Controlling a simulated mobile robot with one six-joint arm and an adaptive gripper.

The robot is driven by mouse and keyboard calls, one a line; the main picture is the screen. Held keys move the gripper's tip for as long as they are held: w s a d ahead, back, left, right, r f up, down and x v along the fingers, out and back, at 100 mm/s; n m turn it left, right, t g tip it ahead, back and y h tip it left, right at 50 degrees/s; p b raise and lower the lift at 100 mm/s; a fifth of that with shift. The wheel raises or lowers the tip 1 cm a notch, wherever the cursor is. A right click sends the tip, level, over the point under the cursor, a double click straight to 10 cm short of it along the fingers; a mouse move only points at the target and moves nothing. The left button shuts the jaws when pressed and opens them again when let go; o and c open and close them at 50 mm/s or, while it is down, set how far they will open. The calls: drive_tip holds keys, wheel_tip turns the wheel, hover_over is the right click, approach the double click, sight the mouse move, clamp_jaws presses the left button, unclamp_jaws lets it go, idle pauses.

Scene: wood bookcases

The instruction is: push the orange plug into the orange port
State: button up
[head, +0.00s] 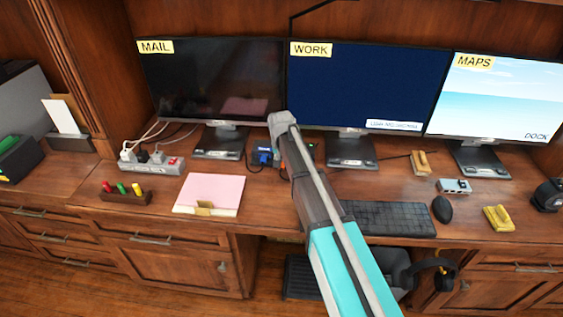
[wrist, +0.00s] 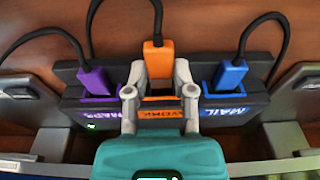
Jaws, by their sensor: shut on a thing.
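In the wrist view the orange plug (wrist: 158,58) stands upright between the two grey fingers of my gripper (wrist: 160,72), which is shut on it. A black cable rises from its top. The plug is over the middle orange port (wrist: 162,98) of a black dock (wrist: 255,103), above an orange label reading WORK. The fingers partly hide the port, and I cannot tell how deep the plug sits. In the head view my arm hides most of the gripper; the dock (head: 256,163) shows beside it.
A purple plug (wrist: 97,82) is in the left port and a blue plug (wrist: 231,75) in the right port, close beside my fingers. Monitor stands flank the dock. In the head view a keyboard (head: 385,219) and a pink paper pad (head: 212,191) lie in front.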

drive_tip(key=shift+w, duration=1.25)
drive_tip(key=o, duration=1)
drive_tip(key=shift+s, duration=0.1)
